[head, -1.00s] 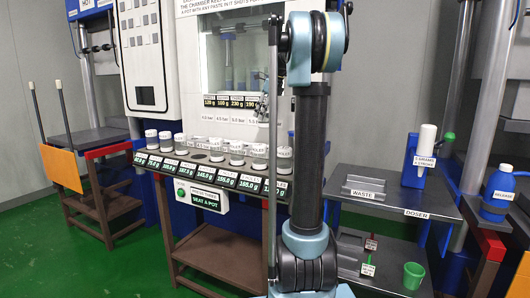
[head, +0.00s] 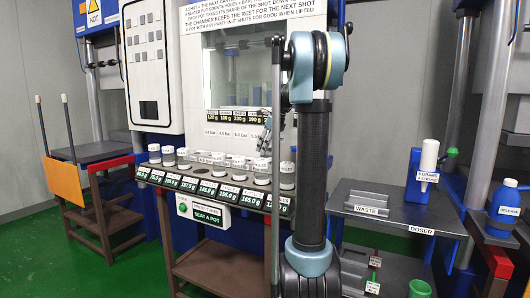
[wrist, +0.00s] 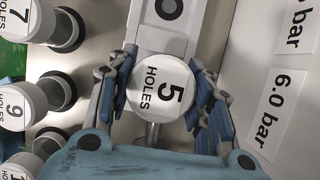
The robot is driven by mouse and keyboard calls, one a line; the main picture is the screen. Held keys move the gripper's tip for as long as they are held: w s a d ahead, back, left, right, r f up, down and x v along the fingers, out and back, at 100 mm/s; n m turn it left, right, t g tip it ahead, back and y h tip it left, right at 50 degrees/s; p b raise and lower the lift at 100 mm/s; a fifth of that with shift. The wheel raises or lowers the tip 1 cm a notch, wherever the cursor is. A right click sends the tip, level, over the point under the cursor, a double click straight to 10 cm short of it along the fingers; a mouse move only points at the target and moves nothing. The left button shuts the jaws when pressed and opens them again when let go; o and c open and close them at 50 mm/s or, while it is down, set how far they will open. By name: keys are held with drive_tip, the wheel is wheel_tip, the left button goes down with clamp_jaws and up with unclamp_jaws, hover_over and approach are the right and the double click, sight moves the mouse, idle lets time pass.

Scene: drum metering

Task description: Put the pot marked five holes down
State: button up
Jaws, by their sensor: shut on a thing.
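The pot marked five holes (wrist: 152,92) has a white round lid reading "5 HOLES". In the wrist view it sits between the two blue-padded fingers of my gripper (wrist: 163,68), which is shut on it. In the head view my gripper (head: 265,132) is small, in front of the machine's white panel and above the row of pots. The held pot is hard to make out there. A grey rod partly covers that area, and my arm stands in front of the right end of the row.
A shelf carries a row of white-lidded pots (head: 168,156) with weight labels along its front edge. The wrist view shows pots marked seven (wrist: 20,20) and nine (wrist: 15,108) at left. A dark table labelled waste (head: 368,210) and doser stands right, with a white bottle (head: 429,156).

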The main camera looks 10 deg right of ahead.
drive_tip(key=shift+f, duration=0.6)
drive_tip(key=o, duration=1.2)
drive_tip(key=v, duration=1.2)
